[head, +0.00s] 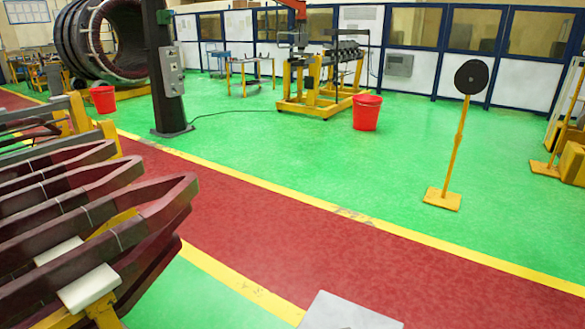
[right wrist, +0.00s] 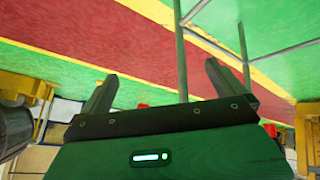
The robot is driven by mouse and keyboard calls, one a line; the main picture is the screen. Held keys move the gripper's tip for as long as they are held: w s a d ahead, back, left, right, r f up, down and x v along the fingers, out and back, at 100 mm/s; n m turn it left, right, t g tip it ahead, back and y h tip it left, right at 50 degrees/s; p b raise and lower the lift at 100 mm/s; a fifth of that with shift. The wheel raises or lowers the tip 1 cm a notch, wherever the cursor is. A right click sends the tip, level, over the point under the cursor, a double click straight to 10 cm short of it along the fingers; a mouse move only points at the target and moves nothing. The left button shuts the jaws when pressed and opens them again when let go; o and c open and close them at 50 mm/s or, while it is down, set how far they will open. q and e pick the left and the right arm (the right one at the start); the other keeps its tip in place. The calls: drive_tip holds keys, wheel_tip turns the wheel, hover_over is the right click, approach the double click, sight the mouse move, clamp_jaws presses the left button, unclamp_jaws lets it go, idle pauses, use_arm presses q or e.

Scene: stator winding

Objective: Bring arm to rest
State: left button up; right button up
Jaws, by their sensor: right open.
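My right gripper (right wrist: 158,92) shows in the right wrist view with its two dark fingers wide apart. Nothing is between the fingers, only red and green floor beyond. No gripper or arm shows clearly in the head view. A light grey flat surface (head: 350,314) shows at the bottom edge there, and I cannot tell what it belongs to. My left gripper is in neither view.
Dark red stator coils (head: 110,215) lie on a yellow rack at the left. A dark post (head: 168,90), red buckets (head: 367,112) and a yellow stand with a black disc (head: 471,77) stand farther off. The red walkway (head: 270,235) is clear.

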drive_tip(key=s+a+f+g, duration=0.1)
drive_tip(key=s+a+f, duration=0.3)
drive_tip(key=s, duration=0.6)
drive_tip(key=s+a+f+g+y, duration=0.1)
drive_tip(key=s+a+f+g, duration=0.1)
drive_tip(key=s+f, duration=0.5)
drive_tip(key=s+a+f+g, duration=0.1)
drive_tip(key=s+a+f, duration=0.25)
drive_tip(key=s, duration=0.85)
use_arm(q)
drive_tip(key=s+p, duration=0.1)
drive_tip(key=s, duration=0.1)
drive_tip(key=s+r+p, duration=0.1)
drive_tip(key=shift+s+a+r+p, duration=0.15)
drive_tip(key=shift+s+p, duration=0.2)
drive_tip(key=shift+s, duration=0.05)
use_arm(e)
drive_tip(key=s+a+g, duration=0.2)
drive_tip(key=s+a, duration=0.2)
drive_tip(key=s, duration=1.3)
drive_tip(key=shift+y, duration=0.4)
